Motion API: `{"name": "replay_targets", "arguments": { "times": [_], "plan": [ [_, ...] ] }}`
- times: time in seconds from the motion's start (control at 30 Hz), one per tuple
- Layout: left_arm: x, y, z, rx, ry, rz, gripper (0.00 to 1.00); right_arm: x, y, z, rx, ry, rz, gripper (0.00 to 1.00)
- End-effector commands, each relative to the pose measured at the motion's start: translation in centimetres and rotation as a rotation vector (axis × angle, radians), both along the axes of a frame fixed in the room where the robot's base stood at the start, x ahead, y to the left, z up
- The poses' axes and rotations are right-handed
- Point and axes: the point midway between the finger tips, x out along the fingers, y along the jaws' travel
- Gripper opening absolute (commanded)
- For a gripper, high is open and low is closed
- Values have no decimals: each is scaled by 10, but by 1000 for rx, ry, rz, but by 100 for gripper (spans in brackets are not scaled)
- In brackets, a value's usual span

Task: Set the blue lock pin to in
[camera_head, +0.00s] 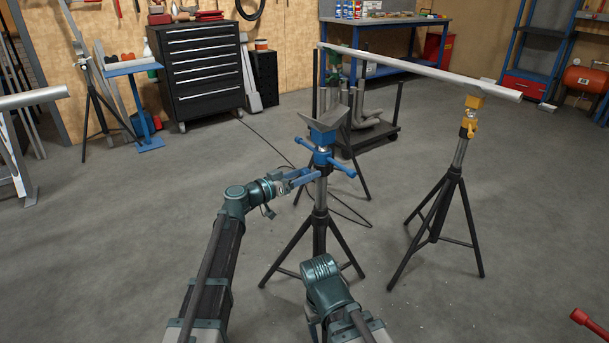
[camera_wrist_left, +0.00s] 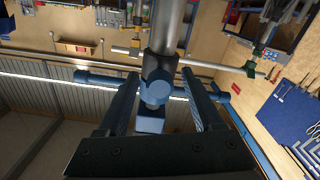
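The blue-topped pipe stand (camera_head: 322,160) stands upright in the middle of the head view, with a V-shaped head (camera_head: 325,124) and a blue collar with side handles. My left gripper (camera_head: 312,174) reaches the stand from the left, just below the collar. In the left wrist view, the left gripper (camera_wrist_left: 160,74) has its fingers apart on either side of a blue round knob (camera_wrist_left: 157,90), which I take for the lock pin. A gap shows on each side, so nothing looks clamped. A blue block shows just below the knob. My right gripper is hidden behind its own arm.
A second stand with a yellow collar (camera_head: 468,122) is at the right. A long pipe (camera_head: 420,70) rests on it and runs to the back left. A cart with pipes (camera_head: 372,130) stands behind the blue stand. Tripod legs spread near my arms.

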Motion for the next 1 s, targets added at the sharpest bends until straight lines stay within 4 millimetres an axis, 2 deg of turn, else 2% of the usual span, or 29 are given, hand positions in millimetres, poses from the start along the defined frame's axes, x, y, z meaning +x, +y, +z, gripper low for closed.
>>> {"name": "replay_targets", "arguments": {
  "times": [0.2, 0.33, 0.8, 1.0],
  "plan": [
    [-1, 1, 0, 0, 0, 0, 68, 0, 0, 0, 0, 0, 0, 68],
    [-9, 12, 0, 1, 0, 3, 68, 0, 0, 0, 0, 0, 0, 68],
    [-64, 89, 0, 0, 0, 2, 68, 0, 0, 0, 0, 0, 0, 68],
    [-76, 107, 0, 0, 0, 1, 68, 0, 0, 0, 0, 0, 0, 68]
  ]
}}
